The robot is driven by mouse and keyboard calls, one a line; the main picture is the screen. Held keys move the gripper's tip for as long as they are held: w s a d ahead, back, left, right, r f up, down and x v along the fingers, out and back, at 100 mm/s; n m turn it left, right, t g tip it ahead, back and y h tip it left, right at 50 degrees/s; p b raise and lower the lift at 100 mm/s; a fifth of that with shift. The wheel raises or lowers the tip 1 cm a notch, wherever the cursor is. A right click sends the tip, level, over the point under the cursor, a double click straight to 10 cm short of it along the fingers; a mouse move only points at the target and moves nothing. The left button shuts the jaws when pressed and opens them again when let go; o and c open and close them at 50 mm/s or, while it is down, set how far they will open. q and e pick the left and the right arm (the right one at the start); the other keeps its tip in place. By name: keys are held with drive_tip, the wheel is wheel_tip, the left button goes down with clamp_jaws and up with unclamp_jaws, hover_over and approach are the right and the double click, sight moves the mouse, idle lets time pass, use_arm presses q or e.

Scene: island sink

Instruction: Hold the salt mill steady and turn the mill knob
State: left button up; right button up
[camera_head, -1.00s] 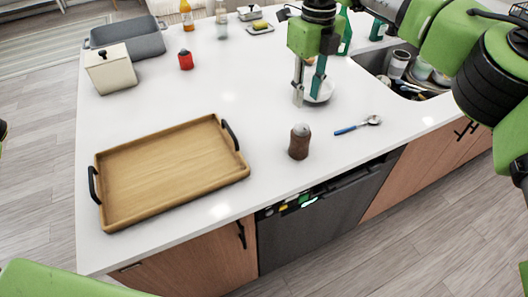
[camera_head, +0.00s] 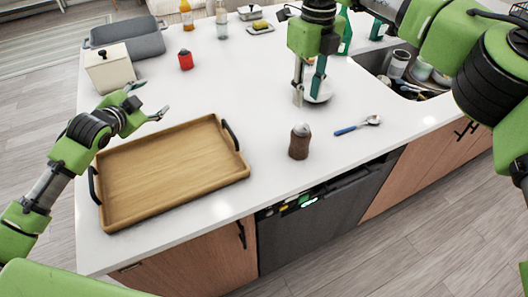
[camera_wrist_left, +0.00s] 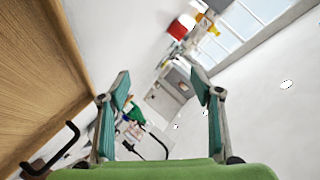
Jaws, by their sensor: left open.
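The salt mill (camera_head: 299,143), brown with a grey top, stands upright on the white counter near its front edge, right of the tray. My left gripper (camera_head: 152,98) is open and empty above the counter at the tray's far left, well apart from the mill. Its two parted fingers (camera_wrist_left: 163,85) also show in the left wrist view, with nothing between them.
A wooden tray (camera_head: 172,172) with black handles lies left of the mill. A spoon (camera_head: 358,126) with a blue handle lies right of it. A white canister (camera_head: 110,69) and a red jar (camera_head: 185,60) stand farther back. The sink (camera_head: 408,73) is at right.

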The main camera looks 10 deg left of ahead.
use_arm(q)
drive_tip(key=s+d+r+m+h, duration=0.1)
drive_tip(key=s+d+h, duration=0.15)
drive_tip(key=d, duration=0.75)
drive_tip(key=s+d+h, duration=0.2)
drive_tip(key=d+h, duration=0.2)
drive_tip(key=d, duration=0.7)
drive_tip(key=n+g+h, duration=0.3)
approach(293, 144)
drive_tip(key=shift+y, duration=0.45)
drive_tip(key=x, duration=1.2)
drive_tip(key=shift+w+d, duration=0.15)
drive_tip(key=shift+d, duration=0.35)
drive_tip(key=c, duration=1.4)
